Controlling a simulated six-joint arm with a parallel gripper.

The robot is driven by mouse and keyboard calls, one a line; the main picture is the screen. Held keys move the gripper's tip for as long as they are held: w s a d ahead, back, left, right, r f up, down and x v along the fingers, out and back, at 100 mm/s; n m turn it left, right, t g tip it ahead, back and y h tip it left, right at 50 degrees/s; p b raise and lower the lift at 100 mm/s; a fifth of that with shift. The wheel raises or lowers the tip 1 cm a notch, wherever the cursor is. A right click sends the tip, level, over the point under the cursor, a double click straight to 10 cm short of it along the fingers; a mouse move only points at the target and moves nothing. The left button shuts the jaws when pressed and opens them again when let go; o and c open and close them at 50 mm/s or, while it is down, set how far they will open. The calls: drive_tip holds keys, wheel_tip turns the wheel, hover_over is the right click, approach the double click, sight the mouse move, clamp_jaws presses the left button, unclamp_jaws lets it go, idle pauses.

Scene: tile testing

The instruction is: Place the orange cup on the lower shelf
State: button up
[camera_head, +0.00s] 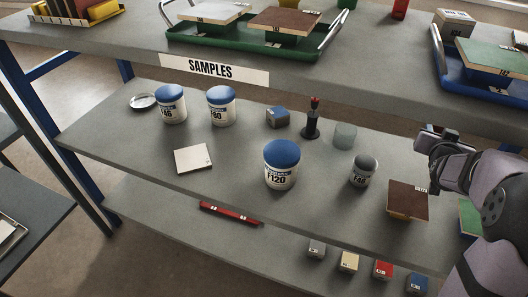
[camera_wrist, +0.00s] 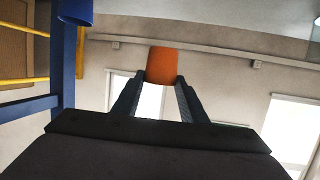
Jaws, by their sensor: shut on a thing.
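The orange cup (camera_wrist: 162,66) shows in the wrist view between the two dark fingertips of my gripper (camera_wrist: 161,82), which is shut on it. A pale wall and windows are behind it. In the head view my gripper (camera_head: 425,142) is at the right, just under the upper shelf's front edge and above the right part of the shelf below. I cannot make out the orange cup in the head view. The shelf under the SAMPLES sign (camera_head: 110,143) holds jars and blocks. Another, lowest shelf (camera_head: 160,212) is beneath it.
Blue-lidded jars (camera_head: 281,165), a grey-lidded jar (camera_head: 364,171), a clear glass (camera_head: 345,135), a black stand with a red top (camera_head: 313,120) and a brown tile (camera_head: 408,199) stand around. Small blocks (camera_head: 349,260) line the lowest shelf. Bare room shows left of the white tile (camera_head: 193,158).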

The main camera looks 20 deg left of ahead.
drive_tip(key=d+m+h, duration=0.1)
drive_tip(key=d, duration=0.5)
drive_tip(key=shift+d+f+b, duration=0.15)
drive_tip(key=shift+f+b, duration=1)
drive_tip(key=shift+f, duration=2.7)
drive_tip(key=shift+f, duration=0.2)
drive_tip(key=o, duration=1.1)
drive_tip(key=shift+r, duration=0.1)
drive_tip(key=shift+r, duration=0.2)
drive_tip(key=p+v, duration=0.1)
drive_tip(key=v, duration=1.1)
drive_tip(key=shift+w+p, duration=0.1)
drive_tip(key=shift+p, duration=0.3)
